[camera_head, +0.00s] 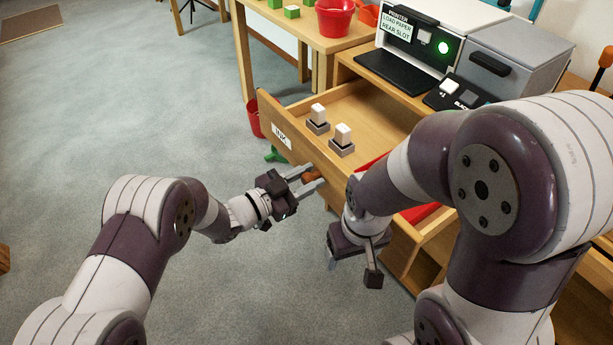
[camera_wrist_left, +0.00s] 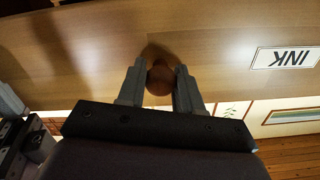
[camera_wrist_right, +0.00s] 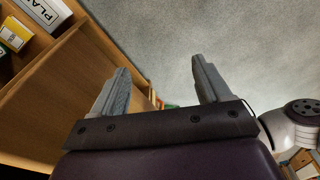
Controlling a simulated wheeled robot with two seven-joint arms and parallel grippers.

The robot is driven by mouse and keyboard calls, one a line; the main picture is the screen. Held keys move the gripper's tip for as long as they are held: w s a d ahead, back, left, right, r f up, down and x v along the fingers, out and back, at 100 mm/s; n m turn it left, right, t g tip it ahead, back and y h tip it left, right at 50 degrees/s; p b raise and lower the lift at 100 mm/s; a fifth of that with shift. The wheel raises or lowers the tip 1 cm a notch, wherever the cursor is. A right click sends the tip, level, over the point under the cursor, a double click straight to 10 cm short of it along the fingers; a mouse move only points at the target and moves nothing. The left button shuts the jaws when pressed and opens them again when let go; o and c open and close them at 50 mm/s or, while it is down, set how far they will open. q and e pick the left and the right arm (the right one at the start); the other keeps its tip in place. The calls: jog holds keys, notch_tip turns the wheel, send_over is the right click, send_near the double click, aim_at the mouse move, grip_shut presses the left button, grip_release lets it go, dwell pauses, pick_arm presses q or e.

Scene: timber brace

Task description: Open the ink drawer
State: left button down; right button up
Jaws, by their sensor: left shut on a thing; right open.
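The ink drawer (camera_head: 268,109) is pulled well out of the wooden cabinet in the head view. Its front carries an INK label (camera_head: 281,136), which also shows upside down in the left wrist view (camera_wrist_left: 286,58). Two grey holders with white-topped pieces (camera_head: 318,119) (camera_head: 342,140) stand inside it. My left gripper (camera_head: 310,180) is shut on the drawer's round brown knob (camera_wrist_left: 160,77), one finger on each side. My right gripper (camera_head: 352,274) is open and empty, low beside the cabinet; the right wrist view shows its fingers (camera_wrist_right: 163,85) apart.
A printer (camera_head: 420,45) with a green light and a grey box (camera_head: 515,55) stand on the cabinet. A table with a red pot (camera_head: 335,17) and green blocks is behind. A red bin (camera_head: 254,118) stands on the floor behind the drawer.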

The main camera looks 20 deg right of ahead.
pick_arm(q)
jog(key=shift+s+a, duration=0.1)
jog(key=shift+a, duration=0.1)
jog(key=c, duration=0.8)
grip_release()
jog(key=shift+a, duration=0.35)
jog(key=p+v, duration=0.3)
jog(key=v, duration=0.9)
jog(key=shift+s+p, duration=0.1)
jog(key=shift+p, duration=0.3)
